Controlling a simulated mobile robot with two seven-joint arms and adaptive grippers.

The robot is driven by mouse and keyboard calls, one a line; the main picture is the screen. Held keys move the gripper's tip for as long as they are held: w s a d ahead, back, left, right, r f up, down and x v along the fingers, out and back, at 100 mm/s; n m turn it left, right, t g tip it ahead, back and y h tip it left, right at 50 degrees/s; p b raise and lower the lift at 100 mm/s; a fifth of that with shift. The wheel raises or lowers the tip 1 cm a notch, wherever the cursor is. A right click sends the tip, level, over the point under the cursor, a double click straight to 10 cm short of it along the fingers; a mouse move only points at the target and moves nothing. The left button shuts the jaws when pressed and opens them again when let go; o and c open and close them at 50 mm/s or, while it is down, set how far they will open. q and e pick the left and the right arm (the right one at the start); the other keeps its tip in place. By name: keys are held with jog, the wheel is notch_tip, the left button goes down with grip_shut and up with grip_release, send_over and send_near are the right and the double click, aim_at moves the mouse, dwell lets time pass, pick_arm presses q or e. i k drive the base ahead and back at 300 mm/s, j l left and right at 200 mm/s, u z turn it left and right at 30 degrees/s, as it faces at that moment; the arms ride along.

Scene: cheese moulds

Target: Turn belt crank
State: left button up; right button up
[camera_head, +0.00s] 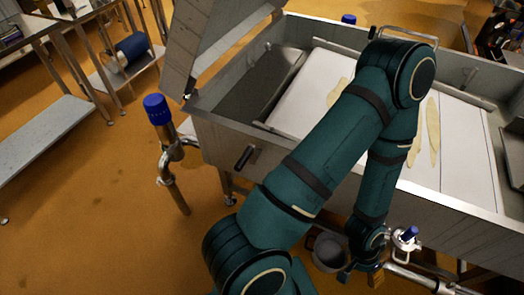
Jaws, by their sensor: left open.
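A short black handle (243,158), which looks like the belt crank, sticks out from the near side wall of the metal vat (300,167) at its left end. The white belt (461,150) lies inside the vat and bears pale, flat strips of curd (433,125). My green left arm reaches up across the vat and bends back down. Its gripper (362,268) is low in front of the vat's near wall, well to the right of the black handle and apart from it. It is small and partly dark, and nothing shows held in it. My right gripper is not in view.
A blue-capped pipe (155,108) stands left of the vat. A blue-knobbed valve (410,233) and a grey round vessel (330,252) are close to my left gripper. A raised metal lid (215,40) stands at the vat's left end.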

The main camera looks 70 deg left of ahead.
aim_at(250, 153)
jog(key=k+j+z, duration=0.1)
jog(key=z, duration=0.3)
jog(key=k+j+z, duration=0.2)
jog(key=z, duration=0.25)
jog(key=k+j+z, duration=0.15)
jog(key=z, duration=0.25)
jog(key=k+j+z, duration=0.15)
jog(key=k, duration=0.7)
jog(key=k+j+u, duration=0.65)
jog(key=l, duration=0.1)
